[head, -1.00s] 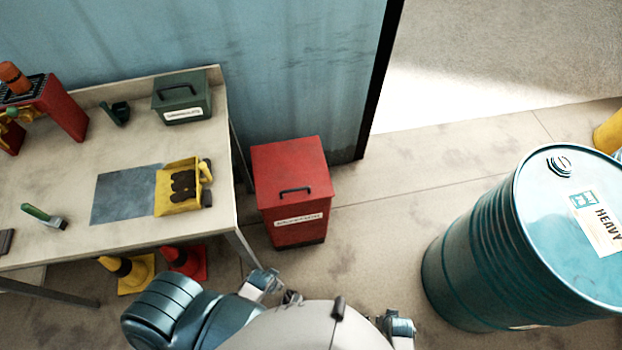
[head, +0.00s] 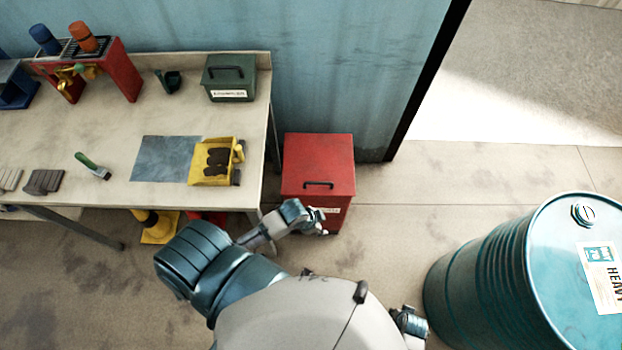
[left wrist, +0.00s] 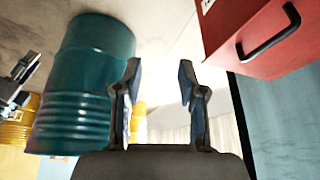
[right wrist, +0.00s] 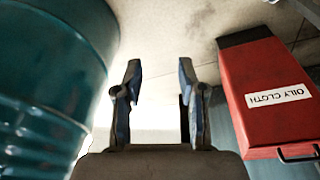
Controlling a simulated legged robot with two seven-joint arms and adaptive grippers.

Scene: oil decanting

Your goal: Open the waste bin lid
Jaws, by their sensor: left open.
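The red waste bin (head: 318,160) stands on the floor to the right of the workbench. Its lid is shut and has a black handle (head: 318,184) near the front edge. My left gripper (head: 322,224) is in front of the bin, near its label and below the handle, apart from the handle. In the left wrist view the left gripper (left wrist: 158,80) is open and empty, with the handle (left wrist: 270,35) off to its upper right. The right wrist view shows my right gripper (right wrist: 160,80) open and empty, left of the bin (right wrist: 262,85) and its "OILY CLOTH" label (right wrist: 278,96).
A large teal drum (head: 480,270) stands at the right. The workbench (head: 110,190) at the left holds a green box (head: 229,80), a yellow tray (head: 213,175) and other items. Cones stand under it. Floor between bin and drum is clear.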

